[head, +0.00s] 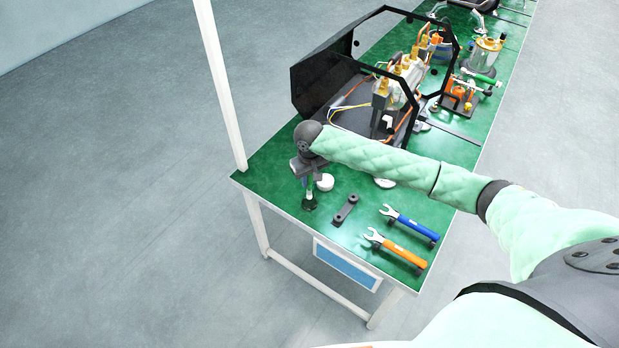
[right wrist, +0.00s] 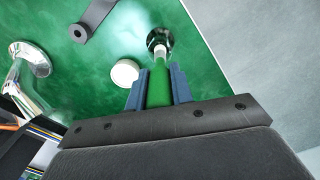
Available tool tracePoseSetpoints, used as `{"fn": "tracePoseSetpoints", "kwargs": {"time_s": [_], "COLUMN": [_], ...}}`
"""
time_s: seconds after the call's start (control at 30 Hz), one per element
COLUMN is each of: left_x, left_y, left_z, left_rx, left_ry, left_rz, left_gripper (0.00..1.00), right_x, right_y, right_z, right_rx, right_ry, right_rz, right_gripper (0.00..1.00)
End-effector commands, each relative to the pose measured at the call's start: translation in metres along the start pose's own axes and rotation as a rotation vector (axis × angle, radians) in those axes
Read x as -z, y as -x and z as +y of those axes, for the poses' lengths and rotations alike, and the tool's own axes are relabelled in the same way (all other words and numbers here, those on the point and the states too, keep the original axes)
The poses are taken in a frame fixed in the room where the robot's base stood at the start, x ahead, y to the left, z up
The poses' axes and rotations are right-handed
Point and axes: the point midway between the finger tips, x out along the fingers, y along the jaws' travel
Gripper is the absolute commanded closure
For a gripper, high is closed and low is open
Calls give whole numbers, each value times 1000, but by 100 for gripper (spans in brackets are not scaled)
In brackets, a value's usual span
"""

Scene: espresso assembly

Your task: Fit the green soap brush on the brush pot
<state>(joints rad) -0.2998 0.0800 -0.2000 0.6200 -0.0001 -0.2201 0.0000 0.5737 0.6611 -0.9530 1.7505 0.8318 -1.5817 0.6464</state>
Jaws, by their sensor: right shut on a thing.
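My right gripper (head: 308,172) is over the near left end of the green table, pointing down. In the right wrist view its two blue fingers (right wrist: 159,88) are shut on the green handle of the soap brush (right wrist: 159,86). In the head view a bit of the brush (head: 309,186) shows below the fingers. Its pale neck runs to a dark, glossy round thing (right wrist: 159,43). I cannot tell whether that is the brush's own head or the brush pot around it. A white round piece (right wrist: 125,72) stands beside it. My left gripper is not in view.
A dark bar (head: 346,209), a blue wrench (head: 412,224) and an orange wrench (head: 398,249) lie to the right. An open black machine frame (head: 325,80) stands behind my gripper. A glass jar (head: 486,54) is farther back. The table edge is close on the left.

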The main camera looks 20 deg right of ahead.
Motion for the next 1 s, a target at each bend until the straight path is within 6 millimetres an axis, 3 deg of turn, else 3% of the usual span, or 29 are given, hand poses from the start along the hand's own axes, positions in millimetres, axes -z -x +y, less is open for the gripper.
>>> {"fn": "tracePoseSetpoints", "kwargs": {"time_s": [1.0], "left_x": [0], "left_y": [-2], "left_z": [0], "left_rx": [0], "left_ry": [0], "left_rz": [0], "left_gripper": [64], "right_x": [0], "right_y": [-17], "right_z": [0], "right_rx": [0], "right_ry": [0], "right_rz": [0], "right_gripper": [100]}}
